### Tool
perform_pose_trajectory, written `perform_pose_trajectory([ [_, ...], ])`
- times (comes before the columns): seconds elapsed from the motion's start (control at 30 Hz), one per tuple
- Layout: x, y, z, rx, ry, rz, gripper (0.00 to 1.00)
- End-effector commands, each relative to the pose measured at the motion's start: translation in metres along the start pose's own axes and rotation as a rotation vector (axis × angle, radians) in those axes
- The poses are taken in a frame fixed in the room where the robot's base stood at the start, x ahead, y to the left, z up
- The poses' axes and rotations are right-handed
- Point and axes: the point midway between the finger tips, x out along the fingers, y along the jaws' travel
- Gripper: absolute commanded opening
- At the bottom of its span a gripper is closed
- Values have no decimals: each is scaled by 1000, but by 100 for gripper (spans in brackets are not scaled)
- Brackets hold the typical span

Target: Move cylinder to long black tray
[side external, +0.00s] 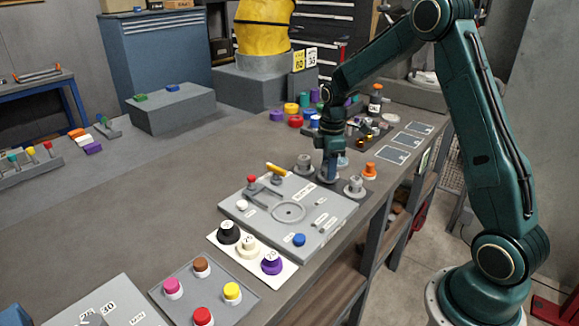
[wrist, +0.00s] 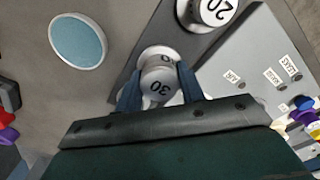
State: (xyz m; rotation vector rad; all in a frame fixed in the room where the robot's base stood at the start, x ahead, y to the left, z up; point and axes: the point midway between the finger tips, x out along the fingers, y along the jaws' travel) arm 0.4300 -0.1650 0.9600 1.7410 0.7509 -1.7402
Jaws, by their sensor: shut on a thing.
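The cylinder (wrist: 158,84), light grey and marked 30, sits between my gripper's fingers in the wrist view. My gripper (wrist: 160,86) is shut on it. A long dark strip (wrist: 160,34), which looks like the long black tray, runs under this spot. A second grey cylinder (wrist: 212,10), marked 20, stands on it. In the side external view my gripper (side external: 329,176) is low over the bench, between two grey cylinders (side external: 304,164) (side external: 354,187).
A light grey labelled panel (side external: 290,211) with small parts lies beside the gripper. A pale blue disc (wrist: 77,40) lies on the bench. An orange-topped part (side external: 369,171) stands close by on the right. Coloured knobs (side external: 202,266) sit on plates in front.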

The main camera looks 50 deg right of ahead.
Motion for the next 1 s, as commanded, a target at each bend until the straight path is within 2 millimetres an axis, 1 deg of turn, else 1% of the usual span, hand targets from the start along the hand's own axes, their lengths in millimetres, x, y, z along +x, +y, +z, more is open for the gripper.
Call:
perform_pose_trajectory([
  [0.63,8,0,0,0,0,0,8],
  [1.0,9,0,0,0,0,1,8],
])
